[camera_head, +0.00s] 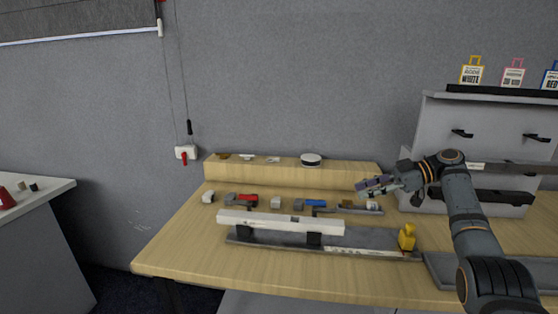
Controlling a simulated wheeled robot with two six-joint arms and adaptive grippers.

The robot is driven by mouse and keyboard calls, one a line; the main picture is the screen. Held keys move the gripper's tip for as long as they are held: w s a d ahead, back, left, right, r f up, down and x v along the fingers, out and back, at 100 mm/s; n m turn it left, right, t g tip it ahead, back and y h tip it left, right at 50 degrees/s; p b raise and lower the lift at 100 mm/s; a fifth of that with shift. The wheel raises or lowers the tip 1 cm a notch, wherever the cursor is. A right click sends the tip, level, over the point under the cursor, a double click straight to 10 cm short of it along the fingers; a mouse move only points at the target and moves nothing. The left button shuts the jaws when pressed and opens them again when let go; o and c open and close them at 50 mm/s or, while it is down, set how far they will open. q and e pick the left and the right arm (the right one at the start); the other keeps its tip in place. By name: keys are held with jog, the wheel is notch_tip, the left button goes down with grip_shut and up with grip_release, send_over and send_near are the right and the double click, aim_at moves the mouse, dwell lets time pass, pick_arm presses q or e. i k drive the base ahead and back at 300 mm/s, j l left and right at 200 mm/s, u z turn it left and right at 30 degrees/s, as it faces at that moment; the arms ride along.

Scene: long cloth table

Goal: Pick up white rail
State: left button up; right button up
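The white rail (280,222) is a long pale bar in the middle of the table. It lies lengthwise, left to right, above a dark grey base plate (376,240), with dark blocks under or against it. My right gripper (370,186) is above the back right of the table, up and to the right of the rail's right end and apart from it. Its fingers point left. They are small in view, and I cannot tell whether they are open or shut. My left gripper is not in view.
Several small parts stand behind the rail, including a red piece (248,199) and a blue piece (315,203). A raised wooden shelf (240,172) runs along the back. A yellow object (407,238) stands right of the rail. The wooden table's (200,258) front left is clear.

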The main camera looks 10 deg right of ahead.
aim_at(224, 216)
jog(key=k, duration=1)
